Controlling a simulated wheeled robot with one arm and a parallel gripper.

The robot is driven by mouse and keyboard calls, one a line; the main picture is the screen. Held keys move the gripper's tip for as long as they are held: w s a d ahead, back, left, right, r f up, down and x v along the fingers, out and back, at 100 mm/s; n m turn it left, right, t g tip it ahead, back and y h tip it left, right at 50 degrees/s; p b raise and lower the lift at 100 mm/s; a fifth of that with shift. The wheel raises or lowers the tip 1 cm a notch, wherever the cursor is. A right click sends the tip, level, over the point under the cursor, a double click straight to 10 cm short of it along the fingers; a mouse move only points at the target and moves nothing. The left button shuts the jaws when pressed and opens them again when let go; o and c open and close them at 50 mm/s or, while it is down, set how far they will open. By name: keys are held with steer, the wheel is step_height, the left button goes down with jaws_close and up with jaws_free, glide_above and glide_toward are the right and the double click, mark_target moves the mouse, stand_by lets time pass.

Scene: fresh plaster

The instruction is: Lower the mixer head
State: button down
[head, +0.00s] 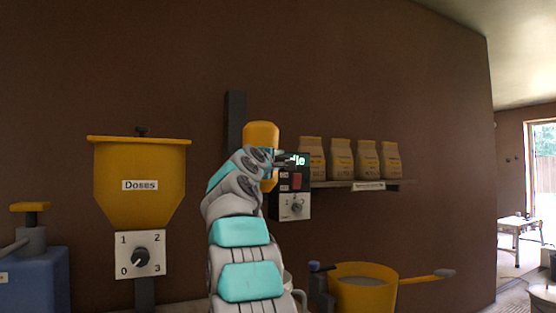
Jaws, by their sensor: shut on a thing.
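The mixer head (262,134) shows as an upright yellow rounded body in front of a dark vertical column (236,112). My gripper (276,160) is at its middle, shut on it. My wrist and arm hide much of the mixer head and the jaws' exact hold. Beside it is a dark control box with a lit display (298,160), a red button (297,181) and a white dial plate (295,206). Whatever is below the head is hidden by my arm.
A yellow hopper labelled Doses (140,205) with a dial plate (140,255) stands left. A blue container (38,282) is at far left. A yellow bucket (362,292) stands lower right. Several bags (341,160) sit on a wall shelf (400,184). A doorway opens at far right.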

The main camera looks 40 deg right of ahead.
steer(key=shift+s+a+r, duration=0.15)
steer(key=shift+s+r, duration=0.05)
steer(key=shift+r, duration=0.5)
stand_by(0.4)
step_height(320, 180, down, 20)
steer(key=b, duration=1.7)
steer(key=shift+w, duration=0.1)
steer(key=c, duration=0.7)
jaws_free()
steer(key=shift+d, duration=0.2)
steer(key=shift+a, duration=0.1)
